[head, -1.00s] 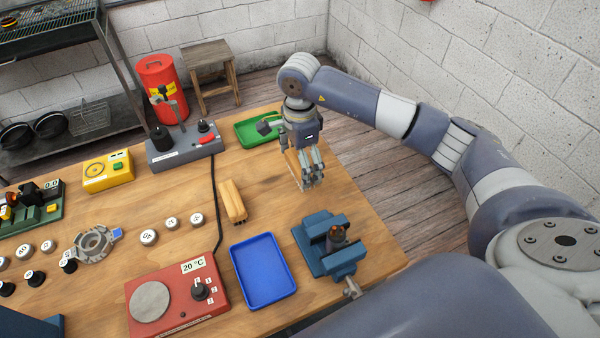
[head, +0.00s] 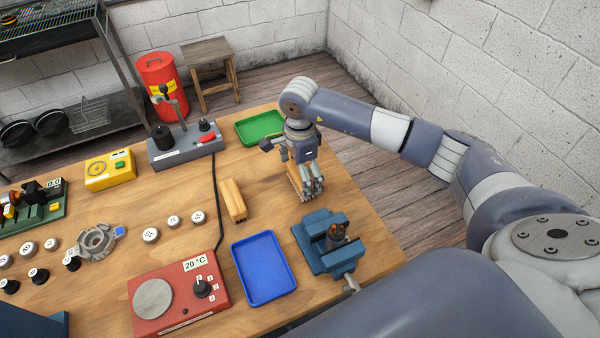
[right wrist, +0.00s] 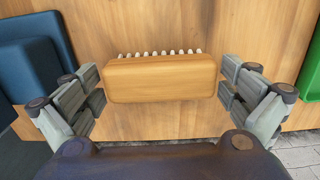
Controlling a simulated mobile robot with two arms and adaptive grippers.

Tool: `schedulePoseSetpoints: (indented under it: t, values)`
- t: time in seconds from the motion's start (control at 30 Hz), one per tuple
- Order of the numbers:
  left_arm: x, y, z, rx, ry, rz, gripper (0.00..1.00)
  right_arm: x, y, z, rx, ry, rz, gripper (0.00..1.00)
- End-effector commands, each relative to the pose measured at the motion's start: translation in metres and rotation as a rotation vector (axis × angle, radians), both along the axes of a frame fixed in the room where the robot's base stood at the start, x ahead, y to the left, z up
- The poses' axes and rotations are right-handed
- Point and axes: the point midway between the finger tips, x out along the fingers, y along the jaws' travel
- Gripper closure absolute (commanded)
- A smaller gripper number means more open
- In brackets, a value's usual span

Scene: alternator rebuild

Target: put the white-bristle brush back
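The white-bristle brush (right wrist: 160,79) is a wooden block with a row of white bristles along its far edge in the right wrist view. It is near the right end of the wooden table, mostly hidden by my gripper in the head view. My right gripper (head: 308,194) is around it, pointing down. In the right wrist view the fingers (right wrist: 160,88) are open at either end of the block, with narrow gaps. My left gripper is in neither view.
A second wooden block or brush (head: 233,200) lies to the left. A blue tray (head: 291,288) and blue vise (head: 318,259) are in front, a green tray (head: 243,142) behind. A red hotplate (head: 215,306) stands front left. Bare table surrounds the second block.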

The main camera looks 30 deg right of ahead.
Motion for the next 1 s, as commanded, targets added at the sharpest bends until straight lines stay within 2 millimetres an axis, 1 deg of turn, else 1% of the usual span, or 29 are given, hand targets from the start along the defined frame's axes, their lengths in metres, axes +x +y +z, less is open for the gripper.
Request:
schedulePoseSetpoints:
  t: [0.23, 0.33, 0.37, 0.47, 0.7, 0.8, 0.9, 1.0]
  values:
    - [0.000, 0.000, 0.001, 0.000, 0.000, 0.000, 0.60, 0.000, 0.000, 0.001, 0.000, 0.000, 0.000, 0.00]
    - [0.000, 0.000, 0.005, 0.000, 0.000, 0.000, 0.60, 0.000, 0.000, 0.005, 0.000, 0.000, 0.000, 0.00]
    - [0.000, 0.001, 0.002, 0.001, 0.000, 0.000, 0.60, 0.001, 0.000, 0.006, 0.000, -0.003, 0.000, 0.00]
    - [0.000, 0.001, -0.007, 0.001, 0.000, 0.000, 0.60, 0.002, -0.001, 0.021, 0.000, -0.006, 0.000, 0.00]
    - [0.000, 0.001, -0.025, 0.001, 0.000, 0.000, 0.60, 0.002, 0.000, 0.074, 0.000, -0.007, 0.000, 0.00]
    - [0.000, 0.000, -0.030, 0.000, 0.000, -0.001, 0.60, 0.002, 0.000, 0.093, 0.001, -0.005, 0.000, 0.00]
    - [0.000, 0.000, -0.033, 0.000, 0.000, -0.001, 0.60, 0.002, 0.000, 0.108, 0.001, -0.004, 0.001, 0.00]
    - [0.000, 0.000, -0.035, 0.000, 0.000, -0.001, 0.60, 0.002, 0.000, 0.117, 0.000, -0.002, 0.000, 0.00]
